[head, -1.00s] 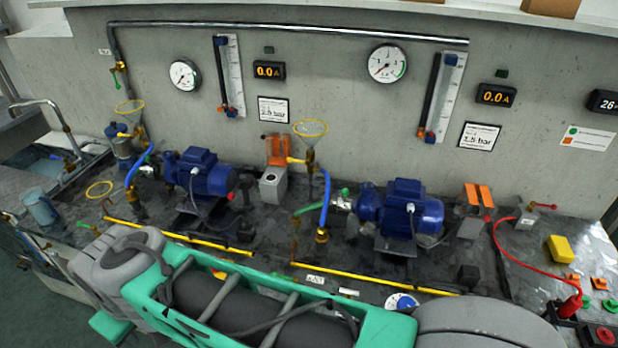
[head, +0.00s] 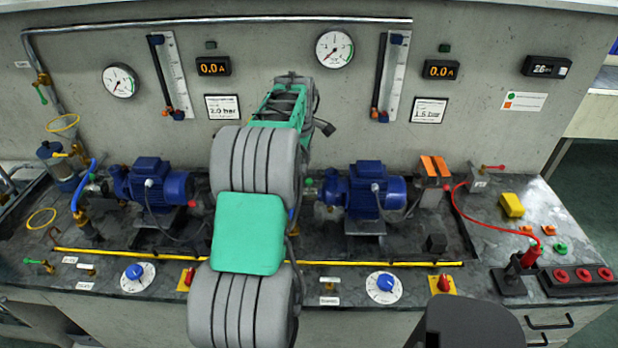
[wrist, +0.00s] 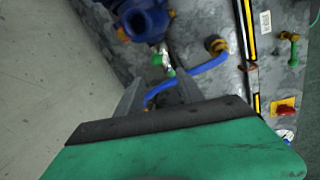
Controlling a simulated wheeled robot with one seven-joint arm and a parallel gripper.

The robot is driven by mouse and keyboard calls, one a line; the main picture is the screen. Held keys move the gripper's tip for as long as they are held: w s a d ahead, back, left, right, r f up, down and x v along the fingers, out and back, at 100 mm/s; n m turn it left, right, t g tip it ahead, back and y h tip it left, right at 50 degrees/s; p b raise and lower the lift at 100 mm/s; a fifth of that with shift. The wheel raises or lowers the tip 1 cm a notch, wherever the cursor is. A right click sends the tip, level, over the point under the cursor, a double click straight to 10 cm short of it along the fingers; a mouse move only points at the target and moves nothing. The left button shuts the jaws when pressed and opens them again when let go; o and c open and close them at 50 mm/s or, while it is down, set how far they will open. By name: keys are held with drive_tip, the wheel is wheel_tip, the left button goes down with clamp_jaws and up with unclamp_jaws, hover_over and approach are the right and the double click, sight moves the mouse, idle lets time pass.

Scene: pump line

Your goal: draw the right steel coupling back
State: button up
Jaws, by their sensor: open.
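The right pump (head: 362,190) is blue and stands right of my arm in the head view. My arm hides most of the area at its left end, where the right steel coupling is. In the wrist view a small silver coupling (wrist: 166,58) with green parts beside it sits just below the blue pump body (wrist: 142,18). A blue hose (wrist: 207,66) runs from near there to a brass fitting. My gripper (wrist: 160,92) is open, its two fingers pointing toward the coupling and apart from it, with the hose showing between them. In the head view the gripper is hidden behind my arm.
The left pump (head: 160,185) stands left of my arm. A yellow strip (head: 370,263) runs along the bench front, with blue dials (head: 385,284) and red switches before it. A red cable (head: 480,232) curves at the right. The grey wall (wrist: 40,90) is close on the wrist view's left.

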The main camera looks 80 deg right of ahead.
sight(309, 179)
drive_tip(key=f, duration=0.2)
drive_tip(key=d+f+p, duration=0.1)
drive_tip(key=f, duration=0.2)
drive_tip(key=s+d+f, duration=0.1)
drive_tip(key=f, duration=0.2)
drive_tip(key=shift+p, duration=0.35)
drive_tip(key=shift+r, duration=0.1)
drive_tip(key=shift+c, duration=0.3)
clamp_jaws()
idle(0.5)
